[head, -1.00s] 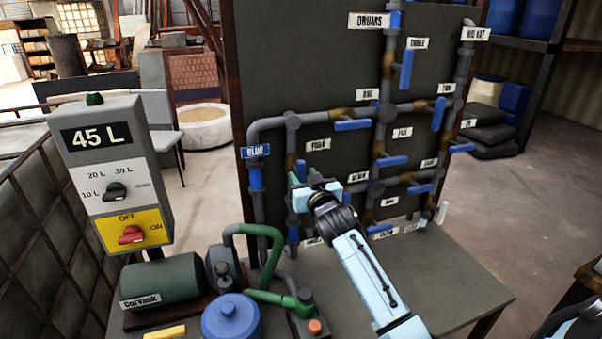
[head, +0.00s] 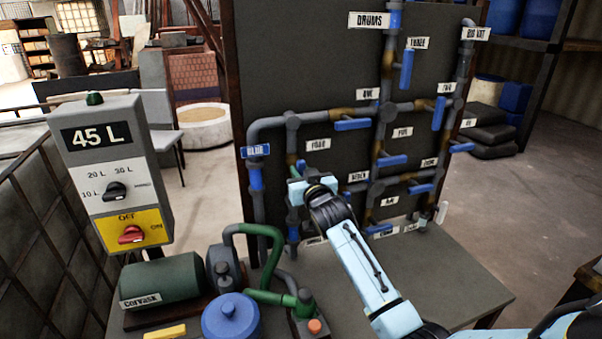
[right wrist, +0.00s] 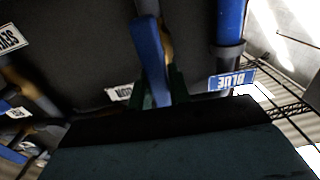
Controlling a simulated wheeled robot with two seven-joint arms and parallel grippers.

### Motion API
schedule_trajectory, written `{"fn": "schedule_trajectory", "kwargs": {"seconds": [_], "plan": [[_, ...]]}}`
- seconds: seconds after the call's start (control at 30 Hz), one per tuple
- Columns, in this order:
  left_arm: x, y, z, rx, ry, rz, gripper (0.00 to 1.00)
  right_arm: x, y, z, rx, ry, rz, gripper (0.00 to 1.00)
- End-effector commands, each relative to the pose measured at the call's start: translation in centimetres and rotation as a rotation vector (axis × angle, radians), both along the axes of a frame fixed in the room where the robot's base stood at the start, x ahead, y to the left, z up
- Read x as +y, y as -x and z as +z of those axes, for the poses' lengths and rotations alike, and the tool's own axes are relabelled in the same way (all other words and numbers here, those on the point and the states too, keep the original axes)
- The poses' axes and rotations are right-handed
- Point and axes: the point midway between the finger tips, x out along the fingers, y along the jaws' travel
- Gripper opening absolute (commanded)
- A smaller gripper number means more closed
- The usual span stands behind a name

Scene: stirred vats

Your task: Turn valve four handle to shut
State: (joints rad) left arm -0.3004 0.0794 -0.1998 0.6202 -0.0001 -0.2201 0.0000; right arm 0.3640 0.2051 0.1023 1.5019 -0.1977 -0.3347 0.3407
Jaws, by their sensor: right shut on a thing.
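The valve four handle (right wrist: 150,60) is a blue lever in the right wrist view, near the pipe it belongs to and slightly tilted against it. Its end sits between the dark green fingers of my right gripper (right wrist: 160,90), which is shut on it. In the head view my right gripper (head: 299,170) is at the left pipe column of the board, below left of the label FOUR (head: 318,144). There the gripper hides the handle. My left gripper is not in view.
Other blue handles, such as one at upper left (head: 352,125), sit close by on the dark board (head: 300,60). A control box (head: 115,170) reading 45 L stands left. A green pump (head: 165,279) and a blue-lidded vessel (head: 230,318) occupy the bench front.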

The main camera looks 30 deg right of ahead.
Motion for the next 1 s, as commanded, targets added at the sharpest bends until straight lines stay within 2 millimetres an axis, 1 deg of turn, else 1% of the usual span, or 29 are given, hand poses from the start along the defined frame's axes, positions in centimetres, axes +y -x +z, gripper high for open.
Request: {"fn": "schedule_trajectory", "kwargs": {"seconds": [0.27,0.47,1.0], "plan": [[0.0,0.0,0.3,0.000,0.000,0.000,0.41,-0.1,0.0,0.0,-0.009,-0.040,-0.001,0.00],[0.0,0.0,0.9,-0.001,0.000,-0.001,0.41,-0.2,0.1,0.1,-0.033,-0.145,-0.001,0.00],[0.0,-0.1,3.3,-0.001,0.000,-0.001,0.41,-0.9,0.2,-0.2,-0.149,-0.628,-0.002,0.00]]}}
